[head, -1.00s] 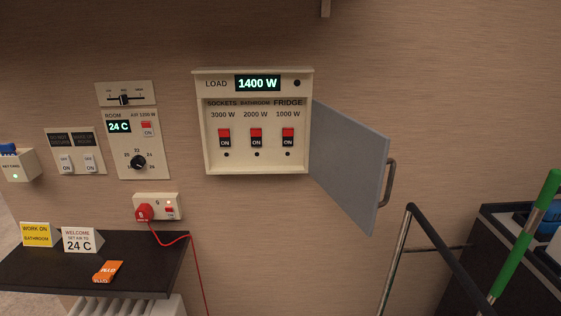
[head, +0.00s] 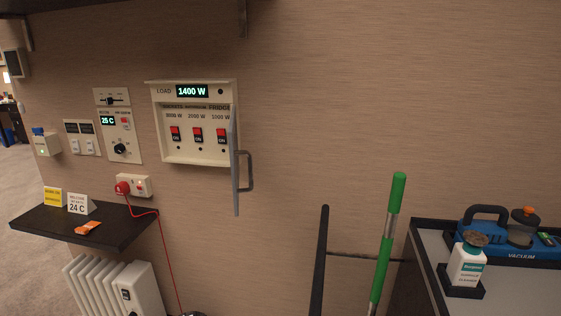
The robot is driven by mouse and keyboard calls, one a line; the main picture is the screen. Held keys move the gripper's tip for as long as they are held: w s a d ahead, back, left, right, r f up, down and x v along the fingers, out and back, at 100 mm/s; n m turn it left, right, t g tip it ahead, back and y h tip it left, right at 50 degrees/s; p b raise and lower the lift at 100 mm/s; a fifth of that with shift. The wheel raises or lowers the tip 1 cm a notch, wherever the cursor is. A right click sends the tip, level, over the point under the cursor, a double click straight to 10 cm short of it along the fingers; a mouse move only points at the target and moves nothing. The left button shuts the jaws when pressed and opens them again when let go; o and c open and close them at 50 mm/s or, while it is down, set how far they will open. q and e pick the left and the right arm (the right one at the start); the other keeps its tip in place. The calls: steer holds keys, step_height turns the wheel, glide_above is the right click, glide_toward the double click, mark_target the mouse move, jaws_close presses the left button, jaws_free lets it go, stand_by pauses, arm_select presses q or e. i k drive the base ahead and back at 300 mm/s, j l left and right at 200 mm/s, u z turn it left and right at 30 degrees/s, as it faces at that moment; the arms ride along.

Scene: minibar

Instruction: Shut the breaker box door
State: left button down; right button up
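The cream breaker box (head: 156,120) is on the wall at the upper left of centre. Its display reads 1400 W, and its three red-and-black switches read ON. Its grey door (head: 235,190) is open, hinged at the box's right side and seen nearly edge-on. The door's dark handle (head: 247,170) sticks out to the right. Neither of my grippers is in view, and nothing touches the door.
A black shelf (head: 125,232) with cards stands at left above a white radiator (head: 90,280). A dark bar (head: 320,260) and a green pole (head: 390,225) rise below right of the door. A cart (head: 425,260) carries a blue vacuum (head: 485,232) and a bottle (head: 467,265).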

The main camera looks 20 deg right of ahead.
mark_target(243, 153)
steer(key=k+l, duration=0.25)
steer(key=l, duration=0.15)
steer(key=k+l, duration=0.25)
steer(key=k+j+u, duration=0.15)
steer(key=k+j, duration=0.15)
